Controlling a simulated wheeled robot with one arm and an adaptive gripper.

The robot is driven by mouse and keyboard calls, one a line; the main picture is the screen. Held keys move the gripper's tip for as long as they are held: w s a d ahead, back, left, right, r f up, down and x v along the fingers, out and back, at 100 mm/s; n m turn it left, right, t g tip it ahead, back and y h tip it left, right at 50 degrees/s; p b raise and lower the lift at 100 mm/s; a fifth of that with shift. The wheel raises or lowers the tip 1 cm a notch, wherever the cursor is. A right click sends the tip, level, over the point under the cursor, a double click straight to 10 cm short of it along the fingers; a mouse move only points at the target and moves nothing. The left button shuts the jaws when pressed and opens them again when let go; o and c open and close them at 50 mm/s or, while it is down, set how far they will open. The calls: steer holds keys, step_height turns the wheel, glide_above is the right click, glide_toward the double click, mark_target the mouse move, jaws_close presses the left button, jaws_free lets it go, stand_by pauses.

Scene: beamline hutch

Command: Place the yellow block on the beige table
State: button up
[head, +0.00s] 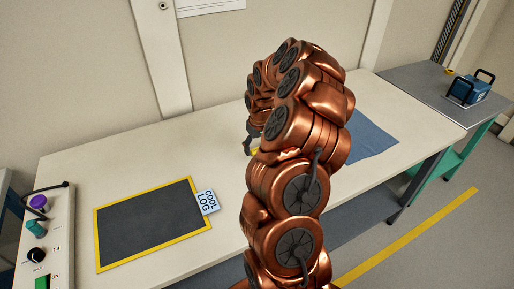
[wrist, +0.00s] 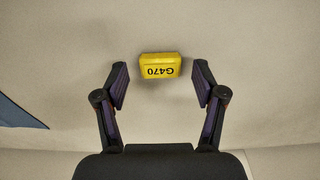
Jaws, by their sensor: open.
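The yellow block (wrist: 160,65), labelled G470, lies on the beige table (wrist: 235,45) in the wrist view. My gripper (wrist: 160,78) is open, with one finger to each side of the block and just short of it in the picture; I see no contact. In the head view my copper arm hides most of the gripper, and only a sliver of the yellow block (head: 254,151) shows beside the arm. The beige table (head: 150,160) runs along the wall in the head view.
A yellow-edged dark mat (head: 150,225) with a COOL LOG card (head: 207,201) lies at left. A panel with knobs (head: 40,235) stands at far left. A blue cloth (head: 371,137) lies right of my arm. A grey table (head: 425,90) holds a blue case (head: 468,91).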

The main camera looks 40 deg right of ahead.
step_height(320, 180, up, 10)
steer(key=s+r+b, duration=0.1)
steer(key=b, duration=0.2)
steer(key=s+a+r+n+g, duration=0.1)
steer(key=s+a+r+n, duration=0.15)
steer(key=a, duration=0.85)
steer(key=s+a+r+n, duration=0.1)
steer(key=s+a+r, duration=0.25)
steer(key=a, duration=0.85)
steer(key=s+a+f+g, duration=0.1)
steer(key=s+a, duration=0.4)
steer(key=s, duration=0.6)
steer(key=s+a+f+g, duration=0.1)
steer(key=s+a+f, duration=0.2)
steer(key=s+a, duration=0.3)
steer(key=s, duration=0.5)
steer(key=shift+f, duration=0.2)
steer(key=shift+s, duration=0.1)
